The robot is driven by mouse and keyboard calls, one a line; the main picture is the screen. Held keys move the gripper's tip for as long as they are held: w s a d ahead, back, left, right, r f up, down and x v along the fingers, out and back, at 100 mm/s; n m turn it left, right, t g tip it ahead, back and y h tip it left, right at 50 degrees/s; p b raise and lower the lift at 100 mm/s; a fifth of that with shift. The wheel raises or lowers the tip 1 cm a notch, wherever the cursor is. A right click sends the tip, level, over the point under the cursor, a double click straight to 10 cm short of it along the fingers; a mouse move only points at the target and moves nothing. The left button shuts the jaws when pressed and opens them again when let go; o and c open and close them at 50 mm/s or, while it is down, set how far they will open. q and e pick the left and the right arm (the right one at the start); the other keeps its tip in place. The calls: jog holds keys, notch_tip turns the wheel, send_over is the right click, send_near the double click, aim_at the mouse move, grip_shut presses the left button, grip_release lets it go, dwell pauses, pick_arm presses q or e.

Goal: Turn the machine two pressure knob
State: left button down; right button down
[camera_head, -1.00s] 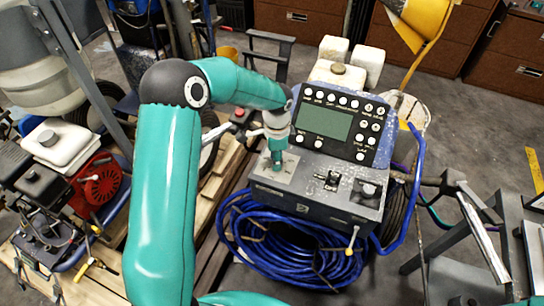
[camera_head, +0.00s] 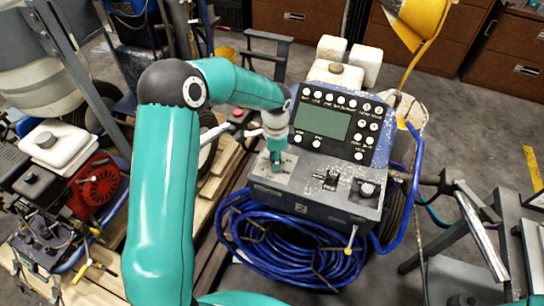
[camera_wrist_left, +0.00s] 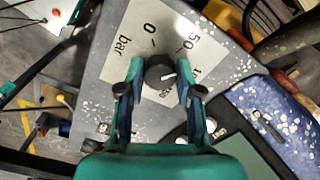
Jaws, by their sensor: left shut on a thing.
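The pressure knob (camera_wrist_left: 158,74) is a round dark knob with a white pointer mark, on a light dial plate (camera_wrist_left: 130,45) lettered "bar" in the left wrist view. My left gripper (camera_wrist_left: 157,75) has its two fingers on either side of the knob, shut on it. In the head view my left gripper (camera_head: 275,156) points down at the left of the machine's top panel (camera_head: 300,180), and hides the knob there. The machine's screen and button panel (camera_head: 340,125) stands behind the gripper. My right gripper does not show in either view.
A blue hose coil (camera_head: 290,245) hangs on the machine's front. A red engine (camera_head: 98,183) stands at the left. Metal stands (camera_head: 470,225) fill the right.

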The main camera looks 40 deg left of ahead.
pick_arm(q)
jog(key=c, duration=0.8)
grip_release()
jog(key=shift+w+d, duration=0.1)
jog(key=shift+d, duration=0.15)
jog(key=shift+o, duration=0.2)
jog(key=shift+a, duration=0.15)
jog(key=shift+r, duration=0.5)
notch_tip(320, 180, up, 11)
